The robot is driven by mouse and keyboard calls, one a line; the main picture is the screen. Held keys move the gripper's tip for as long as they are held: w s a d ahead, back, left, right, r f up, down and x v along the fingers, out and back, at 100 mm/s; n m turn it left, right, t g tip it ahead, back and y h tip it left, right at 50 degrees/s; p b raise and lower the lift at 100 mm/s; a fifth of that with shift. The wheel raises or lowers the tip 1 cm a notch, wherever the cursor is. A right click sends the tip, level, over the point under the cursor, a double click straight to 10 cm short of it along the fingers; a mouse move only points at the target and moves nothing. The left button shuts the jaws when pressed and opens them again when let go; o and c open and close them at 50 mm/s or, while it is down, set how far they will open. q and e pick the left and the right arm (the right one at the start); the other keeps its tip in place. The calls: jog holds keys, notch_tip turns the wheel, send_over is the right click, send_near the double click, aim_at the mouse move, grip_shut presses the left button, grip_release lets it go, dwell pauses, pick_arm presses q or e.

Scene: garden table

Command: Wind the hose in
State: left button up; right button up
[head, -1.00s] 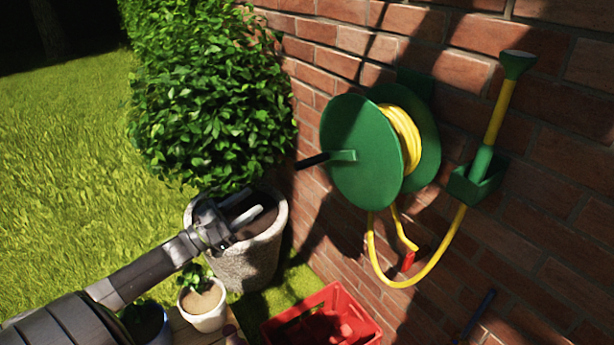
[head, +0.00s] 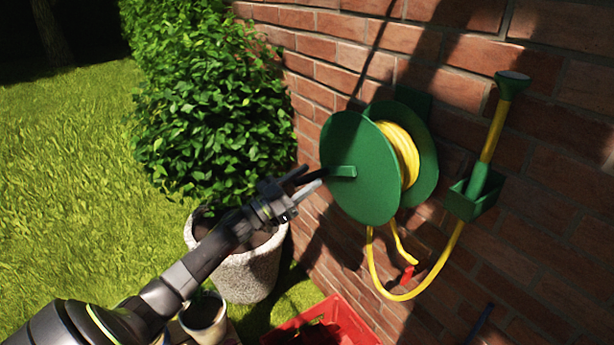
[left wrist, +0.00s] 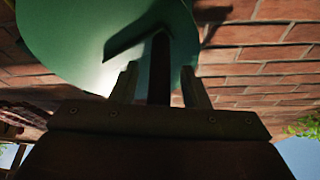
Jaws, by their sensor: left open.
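The green hose reel (head: 358,195) is on the brick wall, with yellow hose (head: 402,152) wound on it. A loop of hose (head: 402,297) hangs below and runs up to a sprayer (head: 492,140) in a green holder. The green crank arm (head: 342,171) on the reel's front disc bears a dark handle, partly hidden by my fingers in the head view. My left gripper (head: 311,180) is open at this handle. In the left wrist view, the dark handle (left wrist: 160,70) stands between its two fingers (left wrist: 158,84); contact cannot be told. My right gripper is not in view.
A bush in a stone pot (head: 246,275) stands left of the reel, behind my left arm. A red crate (head: 345,315) and a small pot (head: 203,315) are below. The brick wall (head: 560,230) is close behind the reel.

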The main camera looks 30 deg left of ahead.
pick_arm(q)
jog(key=shift+w+d+r, duration=0.15)
jog(key=shift+w+d, duration=0.05)
jog(key=shift+w, duration=0.2)
grip_shut()
